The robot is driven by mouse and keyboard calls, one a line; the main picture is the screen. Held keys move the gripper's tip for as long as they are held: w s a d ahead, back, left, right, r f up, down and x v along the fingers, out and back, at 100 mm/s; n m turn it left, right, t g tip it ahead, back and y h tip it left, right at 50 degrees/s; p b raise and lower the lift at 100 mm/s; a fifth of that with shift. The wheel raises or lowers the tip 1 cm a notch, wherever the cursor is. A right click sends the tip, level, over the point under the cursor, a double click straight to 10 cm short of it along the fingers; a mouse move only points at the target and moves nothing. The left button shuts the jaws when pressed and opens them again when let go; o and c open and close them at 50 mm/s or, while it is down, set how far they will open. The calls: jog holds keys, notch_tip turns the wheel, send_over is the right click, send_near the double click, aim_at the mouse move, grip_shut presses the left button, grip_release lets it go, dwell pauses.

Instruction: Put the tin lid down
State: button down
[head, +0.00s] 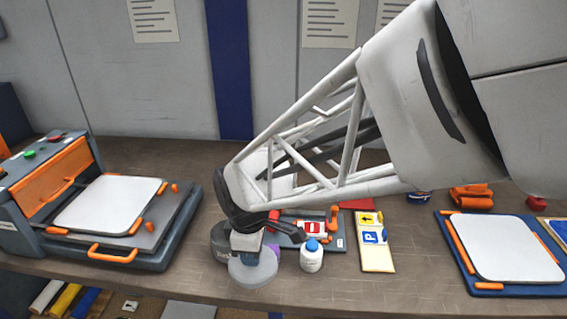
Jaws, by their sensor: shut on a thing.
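My gripper (247,245) is low over the front middle of the bench and is shut on the tin lid (255,270), a round grey disc. The lid is below my gripper's tip, near the bench's front edge. Whether the lid touches the bench cannot be told from this view. A dark grey round tin (220,243) stands just behind and left of the lid, partly hidden by my gripper. Its top is mostly covered from view.
A white bottle with a blue cap (311,257) stands close right of the lid. A press with a white plate (110,204) is at left. Sign cards (376,243) and a blue-framed white board (511,249) lie to the right. The bench (424,262) is clear between the cards and board.

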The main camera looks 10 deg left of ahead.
jog(key=shift+w+a, duration=0.1)
dwell(0.4)
jog(key=w+a, duration=1.1)
jog(key=w, duration=0.4)
send_over(213, 215)
jog(key=shift+f, duration=0.9)
jog(key=shift+f, duration=3.15)
jog(key=shift+f, duration=1.85)
jog(key=shift+f, duration=0.1)
